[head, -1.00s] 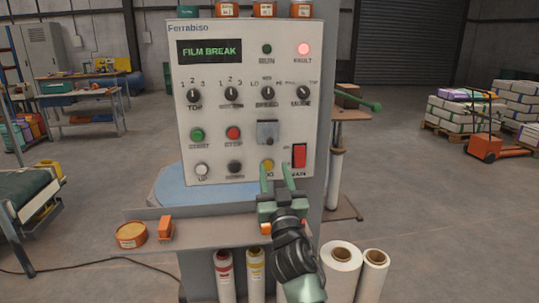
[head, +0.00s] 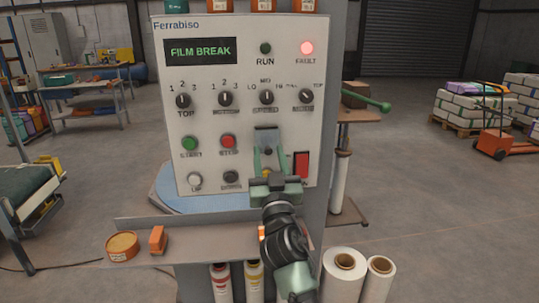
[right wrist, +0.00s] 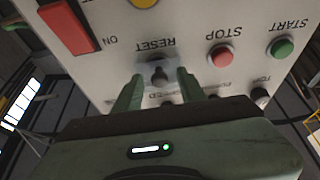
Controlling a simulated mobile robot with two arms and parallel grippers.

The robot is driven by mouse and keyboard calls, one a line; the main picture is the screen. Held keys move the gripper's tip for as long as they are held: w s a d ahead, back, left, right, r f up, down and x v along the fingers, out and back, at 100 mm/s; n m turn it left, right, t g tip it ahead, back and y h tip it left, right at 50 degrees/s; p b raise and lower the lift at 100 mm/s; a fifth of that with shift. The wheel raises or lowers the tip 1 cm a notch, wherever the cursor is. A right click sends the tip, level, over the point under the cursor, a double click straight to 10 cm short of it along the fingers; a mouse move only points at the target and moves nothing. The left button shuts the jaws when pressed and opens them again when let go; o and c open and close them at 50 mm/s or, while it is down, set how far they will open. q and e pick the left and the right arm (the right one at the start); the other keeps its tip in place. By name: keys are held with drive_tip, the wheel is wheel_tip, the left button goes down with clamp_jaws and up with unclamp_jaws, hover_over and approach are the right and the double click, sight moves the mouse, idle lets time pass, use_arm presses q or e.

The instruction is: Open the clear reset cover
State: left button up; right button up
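The clear reset cover (head: 267,135) is a small greyish see-through square on the front of the control panel (head: 185,135). In the right wrist view the fingers stand on either side of the reset control (right wrist: 158,73). I cannot tell whether they touch the cover. My left gripper is not in view.
The red START-side neighbour STOP button (head: 228,142) is left of the cover. The red main switch (head: 301,164) is close on the right. Knobs (head: 267,97) sit just above. A ledge with an orange tape roll (head: 122,246) is below left.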

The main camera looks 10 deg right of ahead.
clamp_jaws()
idle(1.3)
